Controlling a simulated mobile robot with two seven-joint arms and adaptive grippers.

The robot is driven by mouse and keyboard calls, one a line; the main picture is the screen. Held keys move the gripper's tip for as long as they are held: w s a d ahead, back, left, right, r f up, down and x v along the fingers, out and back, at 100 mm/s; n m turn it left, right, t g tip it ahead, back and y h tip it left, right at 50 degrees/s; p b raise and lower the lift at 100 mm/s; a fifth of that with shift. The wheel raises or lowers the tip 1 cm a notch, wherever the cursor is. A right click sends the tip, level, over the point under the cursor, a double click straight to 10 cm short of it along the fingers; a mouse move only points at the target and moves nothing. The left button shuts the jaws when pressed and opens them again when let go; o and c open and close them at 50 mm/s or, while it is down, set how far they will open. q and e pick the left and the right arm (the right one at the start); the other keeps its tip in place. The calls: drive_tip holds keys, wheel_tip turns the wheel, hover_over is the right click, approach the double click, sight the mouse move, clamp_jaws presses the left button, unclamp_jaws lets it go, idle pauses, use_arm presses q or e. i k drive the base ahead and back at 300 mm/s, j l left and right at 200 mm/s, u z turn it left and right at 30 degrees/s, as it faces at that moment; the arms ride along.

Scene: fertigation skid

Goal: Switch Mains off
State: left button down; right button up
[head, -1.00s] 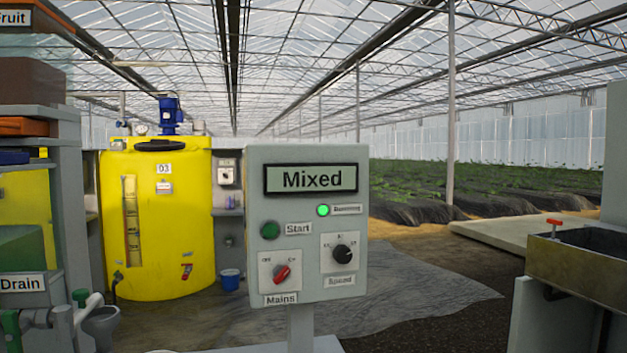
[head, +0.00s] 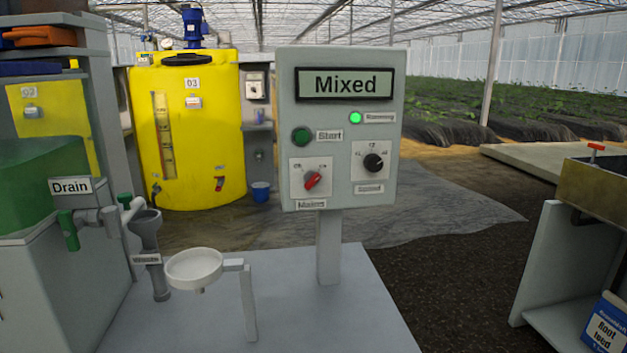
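The control box (head: 346,128) stands on a grey post in the middle of the head view. Its display (head: 345,84) reads "Mixed". The red Mains knob (head: 312,180) sits on a white plate at the box's lower left, turned toward the upper right, toward the right-hand mark. The Mains label is just below it. A black Speed knob (head: 373,162) is to its right. The green Start button (head: 302,136) is above it. The green Running lamp (head: 355,117) is lit. Neither of my grippers is in view.
A white dish (head: 194,268) on a bracket stands left of the post, near a grey funnel (head: 146,232) and the Drain valve (head: 68,230). A yellow tank (head: 187,130) is behind. A metal sink (head: 597,187) is at right. Space before the box looks clear.

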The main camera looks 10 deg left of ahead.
sight(312, 178)
drive_tip(key=l+u, duration=0.1)
drive_tip(key=l, duration=1.65)
